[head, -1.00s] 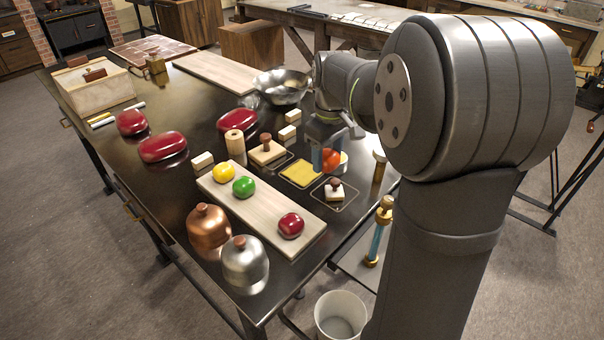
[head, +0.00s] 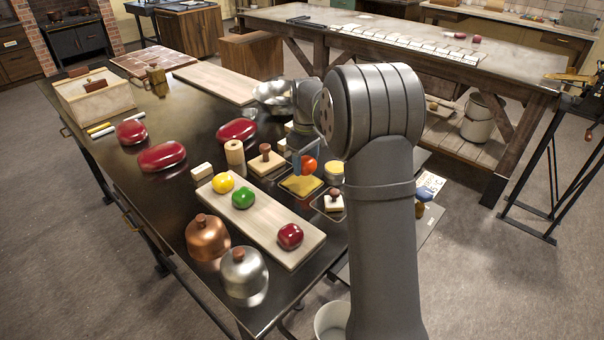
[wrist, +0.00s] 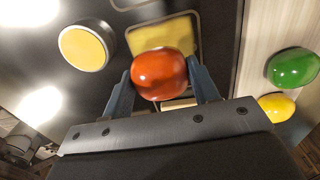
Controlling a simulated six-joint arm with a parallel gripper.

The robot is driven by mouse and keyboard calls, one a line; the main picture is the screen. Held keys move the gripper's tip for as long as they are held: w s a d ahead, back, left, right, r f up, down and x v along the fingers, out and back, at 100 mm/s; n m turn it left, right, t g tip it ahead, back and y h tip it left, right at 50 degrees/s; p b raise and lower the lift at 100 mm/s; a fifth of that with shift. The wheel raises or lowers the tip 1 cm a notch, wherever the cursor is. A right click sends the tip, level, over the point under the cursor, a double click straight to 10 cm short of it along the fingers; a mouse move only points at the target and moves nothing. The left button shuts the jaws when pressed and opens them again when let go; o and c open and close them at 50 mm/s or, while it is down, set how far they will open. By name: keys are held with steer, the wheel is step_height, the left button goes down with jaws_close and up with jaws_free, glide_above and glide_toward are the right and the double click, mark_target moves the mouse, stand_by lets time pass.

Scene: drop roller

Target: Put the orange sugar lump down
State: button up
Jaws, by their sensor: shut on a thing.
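The orange sugar lump (head: 308,164) is glossy and orange-red. My gripper (head: 305,166) is shut on it and holds it over the dark table, near the yellow square pad (head: 301,186). In the wrist view the lump (wrist: 159,75) sits between the two blue fingers of my gripper (wrist: 160,84), and the yellow pad (wrist: 165,36) shows behind it. I cannot tell exactly how high the lump is above the table. My arm hides part of the table to the right.
A pale board (head: 265,238) holds a yellow lump (head: 223,182), a green lump (head: 243,197) and a red lump (head: 290,236). A round yellow-topped tub (head: 334,171) stands right of the pad. Wooden-knobbed stamps (head: 266,158) stand close by.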

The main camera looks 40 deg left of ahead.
mark_target(302, 183)
steer(key=shift+s+a+f, duration=0.2)
steer(key=shift+a+f, duration=0.2)
steer(key=shift+a, duration=0.15)
steer(key=shift+f, duration=1.95)
steer(key=shift+f, duration=0.15)
steer(key=o, duration=1)
step_height(302, 183, up, 12)
steer(key=shift+r, duration=0.2)
